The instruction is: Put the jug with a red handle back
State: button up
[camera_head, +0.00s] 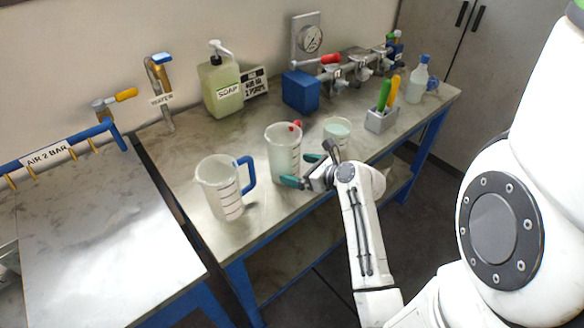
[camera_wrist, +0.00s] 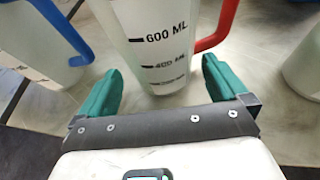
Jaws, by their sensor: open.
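The jug with a red handle (camera_head: 283,152) stands upright on the metal bench, a clear cup with black marks. Most of its red handle is hidden behind the jug in the head view; the handle shows at upper right in the wrist view, where the jug body (camera_wrist: 155,50) reads 600 ML and 400 ML. My gripper (camera_head: 302,170) is at the jug's near side, low down. Its green fingers (camera_wrist: 158,88) are open, one on each side of the jug's lower part in the wrist view. I cannot tell whether they touch it.
A jug with a blue handle (camera_head: 222,190) stands to the left, close to my left finger. A smaller clear beaker (camera_head: 337,131) stands to the right. Behind are a soap bottle (camera_head: 220,82) and a blue box (camera_head: 300,92). The left metal surface (camera_head: 90,230) is clear.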

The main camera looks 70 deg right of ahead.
jog(key=v, duration=0.8)
jog(key=w+a+f+n+g+y, duration=0.2)
jog(key=w+a+f+n+y, duration=0.15)
jog(key=a+n, duration=0.5)
jog(key=w+a+f+n+g+y, duration=0.2)
jog(key=a+f+n+g, duration=0.15)
jog(key=a+n, duration=0.5)
jog(key=s+a+f+n+g, duration=0.1)
jog(key=s+a+n+g, duration=0.1)
jog(key=n, duration=0.5)
jog(key=s+a+f+n+g, duration=0.1)
jog(key=s+a+n+g, duration=0.1)
jog(key=a+n, duration=0.3)
jog(key=s+a+f+n+g+h, duration=0.1)
jog(key=s+a+n+g, duration=0.1)
jog(key=n, duration=0.8)
jog(key=shift+s+a, duration=0.3)
jog(key=shift+a, duration=0.5)
